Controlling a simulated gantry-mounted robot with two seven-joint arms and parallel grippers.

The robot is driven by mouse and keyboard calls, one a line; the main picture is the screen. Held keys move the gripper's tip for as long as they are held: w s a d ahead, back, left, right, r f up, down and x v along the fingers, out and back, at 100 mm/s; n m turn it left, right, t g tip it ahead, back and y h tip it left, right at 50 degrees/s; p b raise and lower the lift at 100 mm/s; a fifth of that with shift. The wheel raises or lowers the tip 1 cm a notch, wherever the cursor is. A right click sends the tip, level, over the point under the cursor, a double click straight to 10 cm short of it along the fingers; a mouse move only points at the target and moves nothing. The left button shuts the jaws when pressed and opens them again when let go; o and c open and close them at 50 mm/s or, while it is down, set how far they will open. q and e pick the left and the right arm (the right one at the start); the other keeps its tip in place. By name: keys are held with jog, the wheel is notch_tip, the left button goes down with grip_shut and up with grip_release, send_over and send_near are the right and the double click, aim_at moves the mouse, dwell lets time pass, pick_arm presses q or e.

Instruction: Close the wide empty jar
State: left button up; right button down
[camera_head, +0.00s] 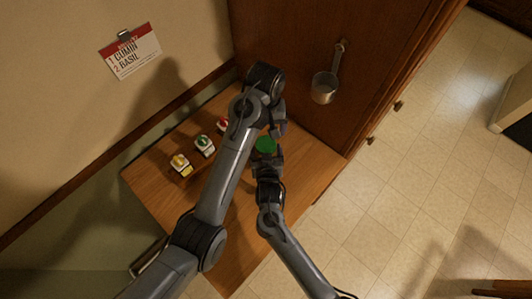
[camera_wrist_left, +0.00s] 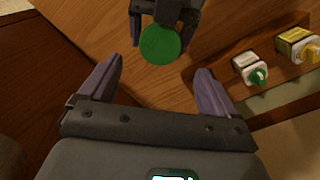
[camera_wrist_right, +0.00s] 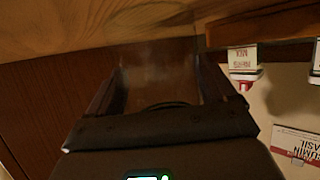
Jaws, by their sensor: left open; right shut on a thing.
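A round green lid (camera_head: 265,145) shows from above between the fingers of my right gripper (camera_head: 267,158); it also shows in the left wrist view (camera_wrist_left: 160,44). In the right wrist view a clear, see-through jar (camera_wrist_right: 155,75) stands between the right fingers, which are shut on it. The lid appears to lie over the jar's top; I cannot tell whether it is seated. My left gripper (camera_head: 279,123) is open and empty close to the lid. In the left wrist view its fingers (camera_wrist_left: 159,68) are spread, with the lid ahead of them.
Small spice jars stand along the wall: yellow (camera_head: 181,163), green (camera_head: 204,145) and red (camera_head: 223,125). A metal ladle (camera_head: 325,86) hangs on the brown cabinet side. A list card (camera_head: 131,53) hangs on the wall. The front of the wooden counter (camera_head: 236,250) is clear.

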aim_at(266, 144)
pick_arm(q)
jog(key=shift+f, duration=0.15)
jog(key=shift+f, duration=3.9)
jog(key=c, duration=1.1)
jog(key=shift+m, duration=0.8)
jog(key=o, duration=1.2)
jog(key=shift+o, duration=0.2)
jog(key=shift+r, duration=0.1)
jog(key=shift+r, duration=3.7)
